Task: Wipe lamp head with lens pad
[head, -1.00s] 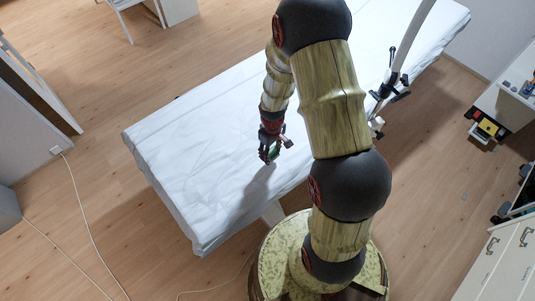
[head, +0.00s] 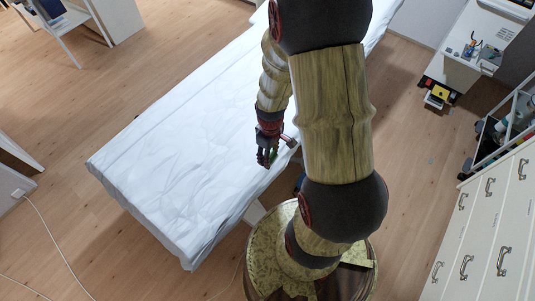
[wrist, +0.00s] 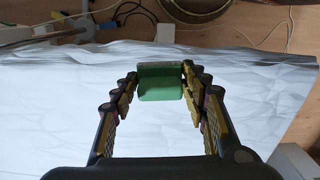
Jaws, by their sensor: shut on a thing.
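My gripper (wrist: 161,88) is shut on a green pad (wrist: 160,82), which sits between its two fingertips in the wrist view. In the head view my gripper (head: 267,156) hangs over the near right edge of the white-covered couch, and only a bit of green shows at its tips. I take the green pad to be the lens pad. I cannot make out the lamp head in either view.
The couch (head: 180,160) has a wrinkled white cover. A white shelf unit with small items (head: 478,55) stands at the upper right, and a white drawer cabinet (head: 490,215) at the right. Wooden floor (head: 60,120) is clear at the left. A pale cable (head: 60,245) lies on the floor.

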